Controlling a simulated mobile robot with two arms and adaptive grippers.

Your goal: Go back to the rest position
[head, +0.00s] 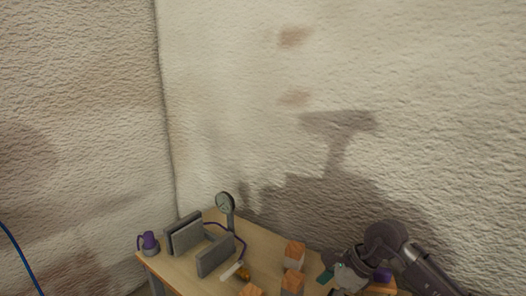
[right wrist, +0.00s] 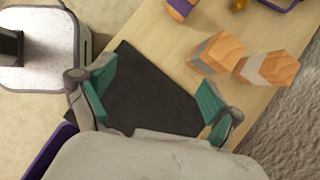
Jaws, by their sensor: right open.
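My right gripper (head: 340,277) is low at the right in the head view, over the right end of the table. In the right wrist view its two teal-padded fingers (right wrist: 156,95) are spread wide with nothing between them. They are above a black mat (right wrist: 150,92) on the wooden table (right wrist: 262,38); how far above I cannot tell. My left gripper is not in view. Wooden blocks with pale or grey parts (head: 294,255) stand left of the right gripper, apart from it. They also show in the right wrist view (right wrist: 219,50).
Two grey upright plates (head: 215,257), a round dial on a stand (head: 225,202), a purple cable and a purple mug (head: 148,243) are on the table's left part. Rough walls meet behind the table. A white-topped object (right wrist: 38,48) is beside the table in the right wrist view.

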